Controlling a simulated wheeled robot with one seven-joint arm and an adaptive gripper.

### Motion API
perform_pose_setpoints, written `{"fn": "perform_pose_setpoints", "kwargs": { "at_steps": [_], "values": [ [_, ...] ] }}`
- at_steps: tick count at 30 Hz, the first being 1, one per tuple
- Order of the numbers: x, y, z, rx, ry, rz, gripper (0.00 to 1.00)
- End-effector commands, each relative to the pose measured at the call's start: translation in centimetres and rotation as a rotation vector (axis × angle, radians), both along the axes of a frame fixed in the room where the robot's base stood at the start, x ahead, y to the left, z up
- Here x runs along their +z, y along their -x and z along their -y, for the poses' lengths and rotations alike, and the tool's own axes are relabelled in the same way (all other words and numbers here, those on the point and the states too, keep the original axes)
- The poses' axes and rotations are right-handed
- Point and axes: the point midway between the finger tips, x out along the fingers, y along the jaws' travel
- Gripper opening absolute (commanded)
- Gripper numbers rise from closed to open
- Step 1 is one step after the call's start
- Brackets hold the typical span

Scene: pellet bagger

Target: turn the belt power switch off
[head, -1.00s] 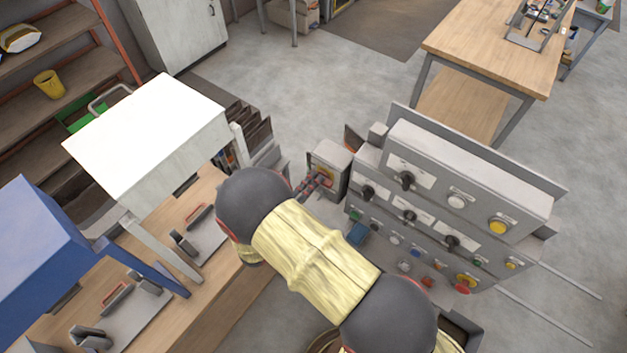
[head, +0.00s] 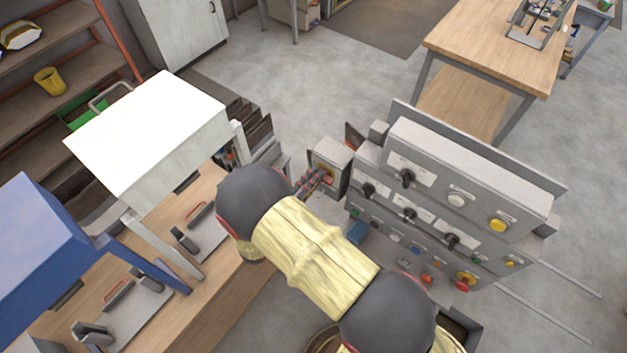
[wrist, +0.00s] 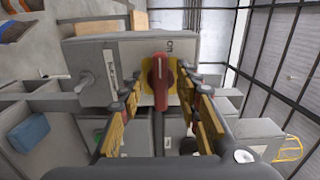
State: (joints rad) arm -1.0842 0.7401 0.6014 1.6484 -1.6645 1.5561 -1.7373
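The belt power switch is a red rotary handle (wrist: 160,83) on a yellow plate (wrist: 147,99), on the face of a grey box (wrist: 115,50). In the wrist view the handle stands upright, its top end towards a small dark label on the box. In the head view the box (head: 332,160) is at the left end of the control console. My gripper (wrist: 157,92) is open, with one finger on each side of the handle and gaps visible beside it. In the head view my gripper (head: 310,182) is at the box's front and partly hides the switch.
The grey control console (head: 455,180) with several knobs and buttons stands just right of the box. A wooden bench with a white machine (head: 150,135) and a blue machine (head: 45,240) is at the left. Open floor (head: 320,80) lies behind the box.

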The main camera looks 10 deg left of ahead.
Motion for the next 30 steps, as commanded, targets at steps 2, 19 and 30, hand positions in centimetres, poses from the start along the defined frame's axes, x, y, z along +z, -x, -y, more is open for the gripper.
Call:
{"fn": "perform_pose_setpoints", "kwargs": {
  "at_steps": [2,19,30],
  "values": [
    [0.0,0.0,0.0,0.000,0.000,0.000,0.33],
    [0.0,6.2,-2.8,0.005,0.000,0.001,0.33],
    [-0.1,10.8,-4.5,0.001,0.001,0.000,0.33]
  ]
}}
